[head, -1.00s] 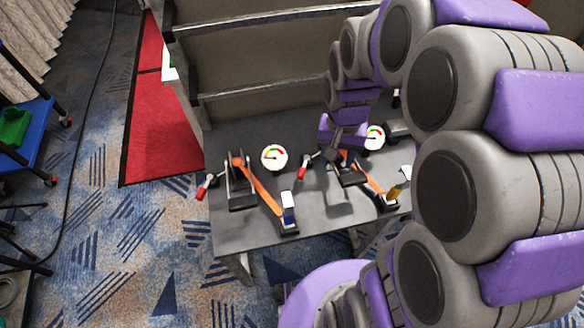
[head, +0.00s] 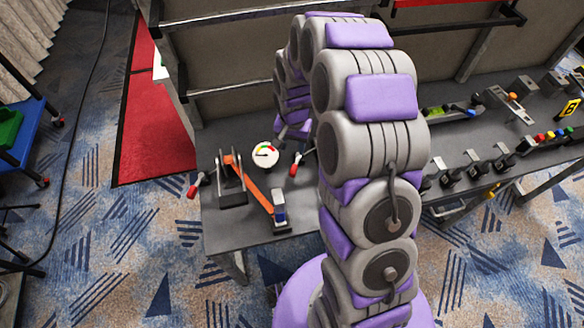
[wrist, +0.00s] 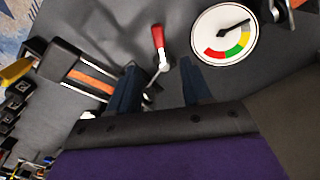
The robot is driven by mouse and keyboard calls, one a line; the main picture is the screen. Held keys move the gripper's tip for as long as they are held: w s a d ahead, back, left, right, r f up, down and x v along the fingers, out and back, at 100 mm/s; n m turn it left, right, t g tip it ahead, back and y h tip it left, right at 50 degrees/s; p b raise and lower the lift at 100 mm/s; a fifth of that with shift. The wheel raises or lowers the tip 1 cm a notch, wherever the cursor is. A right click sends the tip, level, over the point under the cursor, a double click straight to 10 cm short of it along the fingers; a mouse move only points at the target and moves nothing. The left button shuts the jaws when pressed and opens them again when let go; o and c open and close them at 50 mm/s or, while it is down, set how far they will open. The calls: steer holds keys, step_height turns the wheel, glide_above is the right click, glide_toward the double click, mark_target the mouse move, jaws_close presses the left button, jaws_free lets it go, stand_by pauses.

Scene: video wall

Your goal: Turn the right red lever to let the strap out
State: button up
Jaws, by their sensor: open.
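The right red lever (wrist: 158,37) has a red grip on a bent silver shaft. In the wrist view it points up, with its shaft between and just beyond the fingers. In the head view its red grip (head: 294,170) shows left of my arm. My gripper (wrist: 159,68) is open, with one dark finger on each side of the lever's line; I cannot tell whether either touches it. An orange strap (wrist: 92,79) runs through a black ratchet left of the fingers.
A round gauge (wrist: 224,34) lies right of the lever in the wrist view. In the head view a left red lever (head: 194,190), another orange strap (head: 250,180) and a gauge (head: 265,154) share the dark table (head: 240,232). More fixtures stand right of my arm.

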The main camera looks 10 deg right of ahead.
mark_target(294, 169)
step_height(294, 169, down, 13)
steer(key=shift+d+f+b, duration=0.1)
steer(key=shift+f+b, duration=0.05)
steer(key=shift+b, duration=1)
steer(key=shift+c, duration=0.4)
steer(key=shift+d, duration=0.1)
jaws_close()
